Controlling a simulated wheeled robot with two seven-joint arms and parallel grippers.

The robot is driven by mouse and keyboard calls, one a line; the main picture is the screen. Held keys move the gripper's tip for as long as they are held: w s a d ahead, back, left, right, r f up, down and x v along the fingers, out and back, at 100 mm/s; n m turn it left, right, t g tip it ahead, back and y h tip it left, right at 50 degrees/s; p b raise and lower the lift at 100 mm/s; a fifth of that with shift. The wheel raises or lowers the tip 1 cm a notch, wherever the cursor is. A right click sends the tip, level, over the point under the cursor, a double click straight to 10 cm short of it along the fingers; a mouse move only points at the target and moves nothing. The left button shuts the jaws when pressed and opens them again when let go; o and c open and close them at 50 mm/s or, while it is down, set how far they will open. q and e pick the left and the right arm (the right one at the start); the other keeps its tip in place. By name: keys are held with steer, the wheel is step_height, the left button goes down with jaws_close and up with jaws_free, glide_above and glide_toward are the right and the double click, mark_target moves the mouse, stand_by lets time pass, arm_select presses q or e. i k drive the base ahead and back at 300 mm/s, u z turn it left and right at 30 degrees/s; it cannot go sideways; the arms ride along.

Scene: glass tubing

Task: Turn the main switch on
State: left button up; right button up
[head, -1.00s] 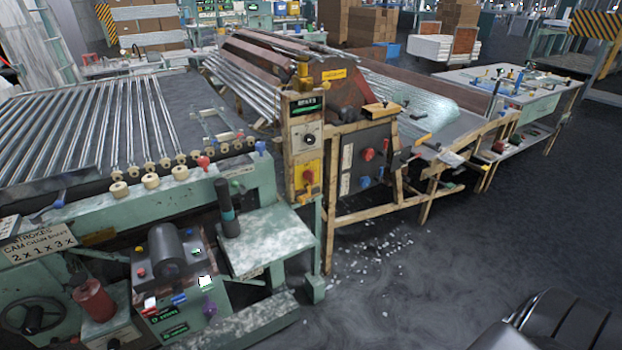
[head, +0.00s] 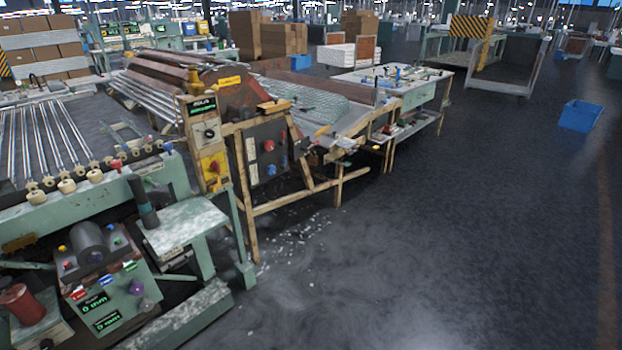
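A red rotary switch (head: 213,167) on a yellow plate sits low on the wooden control post (head: 206,140) of the glass tubing machine. Its setting is too small to read. Above it on the post are a round dark dial (head: 209,132) and a small green-lit display (head: 202,106). A dark panel (head: 266,153) right of the post carries a red knob (head: 268,145) and a blue knob (head: 269,170). I cannot tell from labels which one is the main switch. Neither of my grippers is in view.
A green bench (head: 184,223) and a control box with green displays (head: 100,293) jut out in front of the post. Glass bits (head: 290,240) lie on the floor. Open floor (head: 430,250) stretches to the right, with a blue bin (head: 579,115) far off.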

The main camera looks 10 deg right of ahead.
mark_target(215, 165)
steer(key=z, duration=0.25)
steer(key=k, duration=0.4)
steer(key=z, duration=1.15)
steer(key=i, duration=2.3)
steer(key=u, duration=1.35)
steer(key=i, duration=0.7)
steer(key=u, duration=0.65)
